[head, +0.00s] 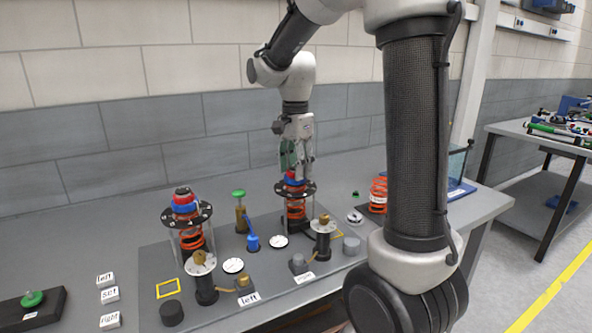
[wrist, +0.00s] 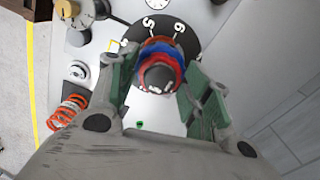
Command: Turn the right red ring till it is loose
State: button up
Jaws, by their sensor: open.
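The right fixture stands below my gripper (head: 299,160), with a black numbered disc (head: 306,189) above an orange spring (head: 296,212). On the disc sit red and blue rings around a post; the red ring (head: 290,183) is partly hidden by the fingers. In the wrist view the red ring (wrist: 178,67) shows around a dark post top (wrist: 159,79). My gripper (wrist: 158,72) is open, its green-padded fingers on either side of the post and rings. A gap shows on the right; contact on the left cannot be told.
The left fixture has its own red ring (head: 184,200) and disc. Gauges, knobs and label cards crowd the plate.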

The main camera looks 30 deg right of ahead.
jog(key=m, duration=0.7)
jog(key=c, duration=0.8)
jog(key=n, duration=0.3)
jog(key=shift+n, duration=0.4)
jog(key=n, duration=0.4)
jog(key=shift+n, duration=0.4)
jog(key=n, duration=0.3)
jog(key=shift+n, duration=0.3)
jog(key=n, duration=0.4)
jog(key=shift+n, duration=0.3)
jog(key=o, duration=0.8)
jog(key=shift+r, duration=0.1)
